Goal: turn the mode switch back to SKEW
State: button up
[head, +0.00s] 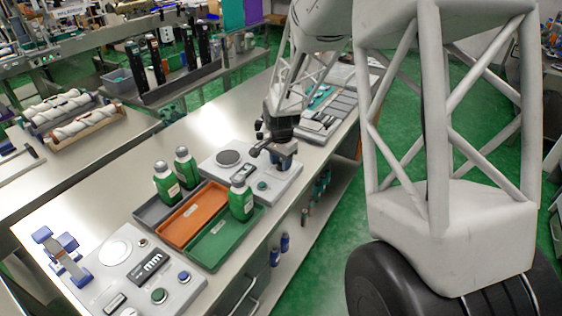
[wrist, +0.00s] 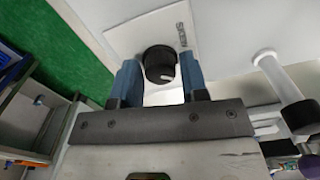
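The mode switch is a round black knob (wrist: 160,64) with a small white mark near its lower right edge in the wrist view. It stands on a pale panel (wrist: 127,38). Dark lettering (wrist: 182,35) lies beside it, too small and turned to read. My gripper (wrist: 163,80) has its two blue fingers on either side of the knob, very close to it. I cannot tell whether both fingers touch it. In the head view my gripper (head: 284,160) reaches down over the far grey panel (head: 213,163), and the arm hides the knob there.
A white lever with a dark end (wrist: 300,116) stands right of the fingers in the wrist view. In the head view, green bottles (head: 241,198) stand by the orange tray (head: 182,232) and green tray (head: 212,253). A second control panel (head: 175,300) sits nearer.

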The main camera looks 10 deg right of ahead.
jog(key=c, duration=0.5)
jog(key=shift+c, duration=0.2)
jog(key=shift+n, duration=0.4)
jog(key=n, duration=0.2)
jog(key=shift+n, duration=0.4)
jog(key=n, duration=0.3)
jog(key=shift+d+n, duration=0.1)
jog(key=shift+n, duration=0.2)
jog(key=n, duration=0.6)
jog(key=shift+n, duration=0.3)
jog(key=o, duration=0.9)
